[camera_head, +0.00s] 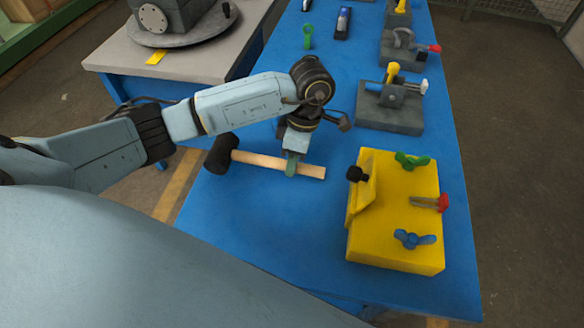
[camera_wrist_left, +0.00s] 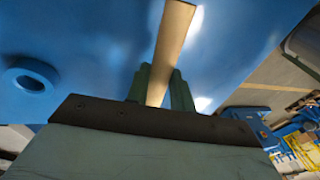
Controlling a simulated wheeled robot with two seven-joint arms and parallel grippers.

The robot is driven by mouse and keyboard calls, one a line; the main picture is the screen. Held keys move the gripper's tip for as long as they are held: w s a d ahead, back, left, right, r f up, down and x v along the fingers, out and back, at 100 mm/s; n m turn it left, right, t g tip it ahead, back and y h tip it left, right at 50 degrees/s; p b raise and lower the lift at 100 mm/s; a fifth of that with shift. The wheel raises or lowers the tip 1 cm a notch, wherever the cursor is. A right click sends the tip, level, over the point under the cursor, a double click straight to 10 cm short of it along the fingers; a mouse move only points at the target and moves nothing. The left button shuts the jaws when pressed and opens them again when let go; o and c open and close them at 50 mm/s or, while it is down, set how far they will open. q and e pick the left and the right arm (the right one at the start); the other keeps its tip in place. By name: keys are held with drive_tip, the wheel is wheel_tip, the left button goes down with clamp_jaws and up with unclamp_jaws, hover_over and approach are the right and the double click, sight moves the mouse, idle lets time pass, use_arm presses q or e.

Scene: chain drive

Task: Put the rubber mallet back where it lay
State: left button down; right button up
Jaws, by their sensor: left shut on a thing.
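The rubber mallet has a black head (camera_head: 221,153) and a pale wooden handle (camera_head: 255,160). It lies across the blue table's left part in the head view, its head near the left edge. My left gripper (camera_head: 291,166) points down and is shut on the handle, towards the end away from the head. In the left wrist view the handle (camera_wrist_left: 172,45) runs between the green fingers (camera_wrist_left: 164,88). I cannot tell whether the mallet touches the table or is held just above it. My right gripper is not in view.
A yellow block (camera_head: 395,205) with green, red and blue handled parts stands to the right. Grey fixtures (camera_head: 390,106) line the table's right side farther back. A green part (camera_head: 308,37) lies at the back. The blue table (camera_head: 285,225) is clear in front of the mallet.

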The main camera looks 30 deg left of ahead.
use_arm(q)
drive_tip(key=x, duration=0.3)
drive_tip(key=shift+w+d+f, duration=0.1)
drive_tip(key=shift+w+f, duration=0.2)
drive_tip(key=shift+w, duration=0.1)
drive_tip(key=c, duration=1.2)
unclamp_jaws()
drive_tip(key=v, duration=1.2)
